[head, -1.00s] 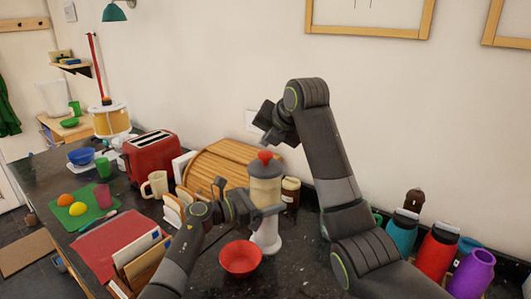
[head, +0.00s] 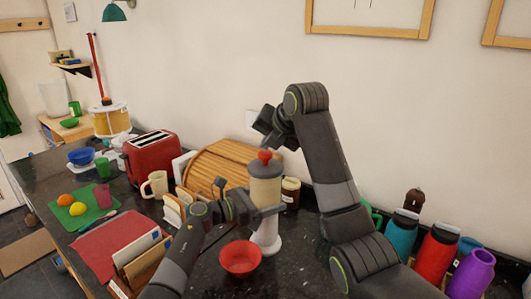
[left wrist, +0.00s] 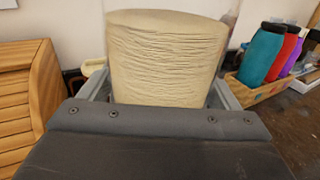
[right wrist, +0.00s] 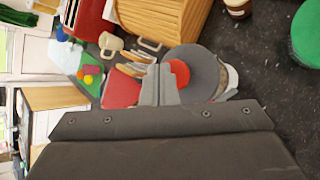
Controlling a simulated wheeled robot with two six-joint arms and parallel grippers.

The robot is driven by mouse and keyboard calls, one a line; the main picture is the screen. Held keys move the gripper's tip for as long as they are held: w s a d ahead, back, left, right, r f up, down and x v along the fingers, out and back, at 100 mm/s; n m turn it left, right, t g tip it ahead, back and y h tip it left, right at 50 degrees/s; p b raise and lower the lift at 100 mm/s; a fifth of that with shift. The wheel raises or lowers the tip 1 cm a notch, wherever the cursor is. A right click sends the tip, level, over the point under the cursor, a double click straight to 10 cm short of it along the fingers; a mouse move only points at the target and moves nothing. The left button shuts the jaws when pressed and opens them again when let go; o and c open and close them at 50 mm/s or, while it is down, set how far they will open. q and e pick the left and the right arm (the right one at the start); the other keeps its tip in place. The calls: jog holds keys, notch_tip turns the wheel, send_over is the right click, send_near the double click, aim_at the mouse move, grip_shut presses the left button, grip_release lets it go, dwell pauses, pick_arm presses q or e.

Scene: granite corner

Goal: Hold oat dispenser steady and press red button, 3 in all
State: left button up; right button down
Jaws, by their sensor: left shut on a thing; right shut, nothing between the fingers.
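The oat dispenser (head: 265,190) stands upright on the dark counter, with a cream body, grey lid and white base. Its red button (head: 265,155) is on top. My left gripper (head: 267,210) is shut around the dispenser's body; the left wrist view shows the cream body (left wrist: 167,60) between the fingers. My right gripper (head: 268,140) is shut and empty, just above the button. In the right wrist view its fingertips (right wrist: 160,82) overlap the edge of the red button (right wrist: 179,74); I cannot tell if they touch it.
A red bowl (head: 240,258) sits in front of the dispenser's base. A wooden bread box (head: 215,165) and a brown jar (head: 290,193) stand behind. Several bottles (head: 438,250) are at the right. A red toaster (head: 150,157) and a mug (head: 157,184) stand left.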

aim_at(267, 154)
jog(key=shift+f, duration=1.15)
dwell(0.8)
jog(key=shift+r, duration=1.55)
jog(key=shift+r, duration=2.55)
jog(key=shift+w+a+r+g+h, duration=0.15)
jog(key=shift+r+g, duration=0.25)
jog(key=shift+r, duration=0.6)
jog(key=shift+w+d+r+g+h, duration=0.1)
jog(key=shift+r+g+h, duration=0.25)
jog(key=shift+r, duration=0.6)
